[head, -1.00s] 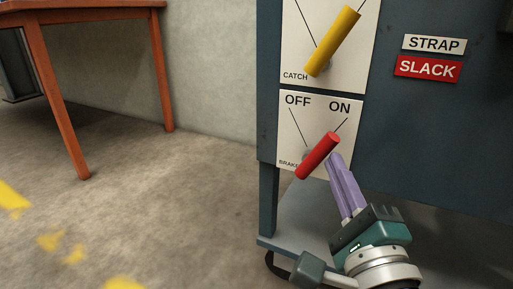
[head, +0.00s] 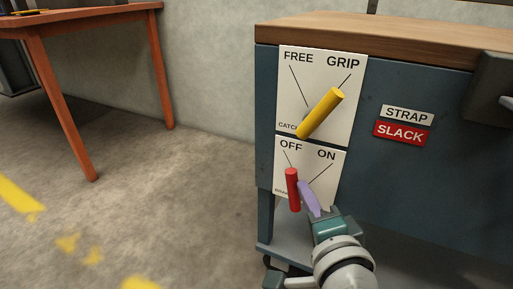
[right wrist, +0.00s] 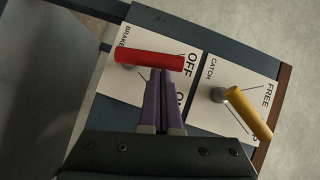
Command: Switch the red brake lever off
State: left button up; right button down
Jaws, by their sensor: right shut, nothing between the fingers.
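The red brake lever (head: 292,189) is on the lower white panel (head: 326,190) of the blue cabinet, and its top leans toward the OFF line. It also shows in the right wrist view (right wrist: 149,61), lying across the tips of my fingers. My right gripper (head: 303,184), with purple fingers, is shut and empty. Its fingertips are against or very close to the lever's right side, the ON side; exact contact is hard to tell. In the right wrist view the shut fingers (right wrist: 161,72) point at the lever. My left gripper is not in view.
A yellow catch lever (head: 320,113) sits just above on its own panel, leaning toward GRIP. STRAP (head: 407,114) and red SLACK (head: 401,132) labels are to the right. An orange table (head: 80,25) stands at left; the floor between is clear.

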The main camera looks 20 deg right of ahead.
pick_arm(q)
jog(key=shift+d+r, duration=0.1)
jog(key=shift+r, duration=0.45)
pick_arm(e)
jog(key=shift+w+a+r, duration=0.15)
jog(key=shift+w+a, duration=0.3)
jog(key=shift+w, duration=0.15)
jog(key=shift+a, duration=0.15)
